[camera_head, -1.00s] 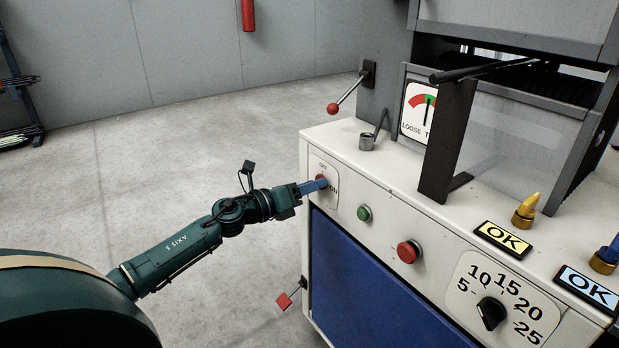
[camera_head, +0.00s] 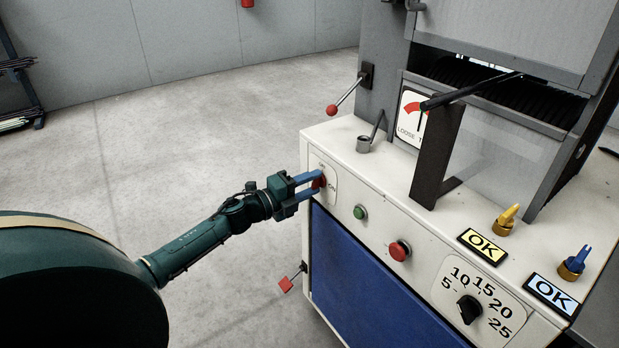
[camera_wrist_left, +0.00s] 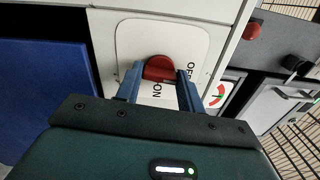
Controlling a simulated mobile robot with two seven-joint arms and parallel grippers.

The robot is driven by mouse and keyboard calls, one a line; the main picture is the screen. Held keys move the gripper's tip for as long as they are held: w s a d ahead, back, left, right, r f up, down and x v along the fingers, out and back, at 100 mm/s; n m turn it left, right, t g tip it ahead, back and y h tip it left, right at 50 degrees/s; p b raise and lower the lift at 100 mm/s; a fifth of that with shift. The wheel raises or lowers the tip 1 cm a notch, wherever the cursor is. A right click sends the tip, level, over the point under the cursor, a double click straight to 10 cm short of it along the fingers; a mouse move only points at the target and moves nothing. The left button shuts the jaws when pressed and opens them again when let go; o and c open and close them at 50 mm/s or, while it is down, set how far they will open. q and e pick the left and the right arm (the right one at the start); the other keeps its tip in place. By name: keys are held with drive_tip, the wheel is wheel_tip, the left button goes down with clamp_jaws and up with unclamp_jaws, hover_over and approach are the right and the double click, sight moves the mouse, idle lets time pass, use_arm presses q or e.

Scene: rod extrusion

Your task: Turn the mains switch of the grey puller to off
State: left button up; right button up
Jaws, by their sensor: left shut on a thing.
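The mains switch is a red knob (camera_head: 320,182) on a white plate at the left end of the grey puller's (camera_head: 385,207) front panel. In the left wrist view the red knob (camera_wrist_left: 159,68) sits between the two blue fingers, with ON and OFF lettering beside it. My left gripper (camera_head: 318,184) is shut on this knob, one finger on each side. The fingers partly hide the knob and its plate, so I cannot tell exactly which mark it points at. My right gripper is not in view.
A green button (camera_head: 360,212), a red button (camera_head: 399,250) and a black dial (camera_head: 470,309) lie along the panel to the right. A red-ended lever (camera_head: 286,284) sticks out below the switch.

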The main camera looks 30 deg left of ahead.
use_arm(q)
drive_tip(key=shift+n+p, duration=0.35)
drive_tip(key=shift+n, duration=0.35)
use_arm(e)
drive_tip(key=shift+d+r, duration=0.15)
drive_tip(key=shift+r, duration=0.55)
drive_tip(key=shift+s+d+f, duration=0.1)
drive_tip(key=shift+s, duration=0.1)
use_arm(q)
drive_tip(key=o, duration=1)
drive_tip(key=shift+s, duration=0.15)
drive_tip(key=p+v, duration=0.1)
drive_tip(key=v, duration=1.2)
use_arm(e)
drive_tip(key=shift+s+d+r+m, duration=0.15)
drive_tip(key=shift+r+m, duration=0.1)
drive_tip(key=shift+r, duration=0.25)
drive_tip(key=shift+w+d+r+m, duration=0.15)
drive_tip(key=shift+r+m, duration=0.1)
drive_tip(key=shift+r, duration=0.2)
